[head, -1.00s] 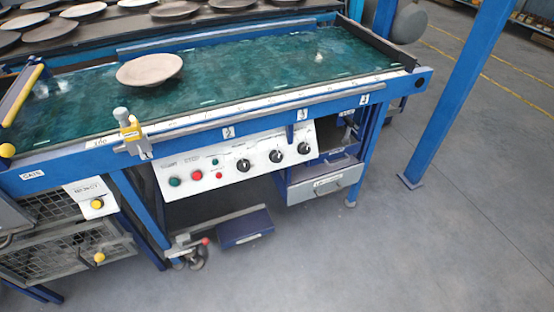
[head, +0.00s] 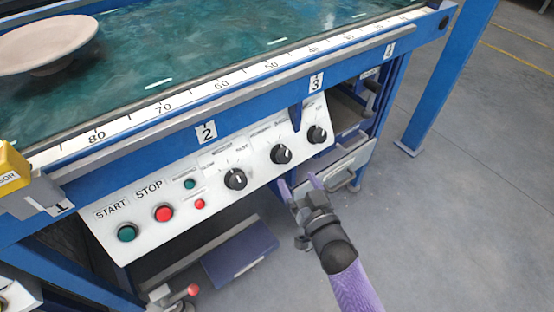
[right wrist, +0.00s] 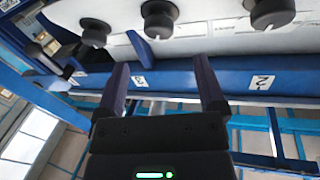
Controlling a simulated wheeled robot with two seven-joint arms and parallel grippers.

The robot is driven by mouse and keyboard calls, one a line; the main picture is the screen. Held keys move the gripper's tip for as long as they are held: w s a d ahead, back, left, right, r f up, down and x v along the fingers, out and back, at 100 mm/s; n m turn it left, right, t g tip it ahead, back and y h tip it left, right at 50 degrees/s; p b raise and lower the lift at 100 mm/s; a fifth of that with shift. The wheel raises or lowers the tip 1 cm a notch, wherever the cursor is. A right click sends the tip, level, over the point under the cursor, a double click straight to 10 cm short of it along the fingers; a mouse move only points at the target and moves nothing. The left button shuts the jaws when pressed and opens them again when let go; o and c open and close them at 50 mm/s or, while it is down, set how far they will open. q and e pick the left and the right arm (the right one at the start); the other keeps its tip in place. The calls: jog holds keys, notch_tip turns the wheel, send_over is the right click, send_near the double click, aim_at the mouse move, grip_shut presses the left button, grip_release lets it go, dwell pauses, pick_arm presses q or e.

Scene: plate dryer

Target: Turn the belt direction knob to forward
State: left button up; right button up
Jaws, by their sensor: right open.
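The white control panel (head: 215,195) slopes under the belt edge in the head view. It carries three black knobs in a row: a left knob (head: 235,179), a middle knob (head: 281,154) and a right knob (head: 317,133). Their labels are too small to read, so I cannot tell which sets belt direction. My right gripper (head: 300,182) is open and empty, just below and in front of the middle knob, apart from it. In the right wrist view the middle knob (right wrist: 159,19) lies beyond and between the open fingers (right wrist: 161,65). My left gripper is not in view.
A green START button (head: 127,232) and a red STOP button (head: 164,213) sit left on the panel. The blue belt frame (head: 255,95) overhangs above. A grey drawer box (head: 335,172) is right of the gripper. A plate (head: 45,45) lies on the green belt.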

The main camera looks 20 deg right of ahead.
aim_at(286, 160)
jog(key=w, duration=0.1)
jog(key=w+b, duration=0.1)
jog(key=w, duration=0.1)
jog(key=w+b, duration=0.1)
jog(key=w, duration=0.1)
jog(key=shift+w+a+f, duration=0.25)
jog(key=shift+f, duration=0.1)
jog(key=shift+w+r, duration=0.1)
jog(key=shift+w, duration=0.25)
jog(key=shift+w+r, duration=0.1)
jog(key=shift+w, duration=0.1)
jog(key=shift+c, duration=1.5)
grip_shut()
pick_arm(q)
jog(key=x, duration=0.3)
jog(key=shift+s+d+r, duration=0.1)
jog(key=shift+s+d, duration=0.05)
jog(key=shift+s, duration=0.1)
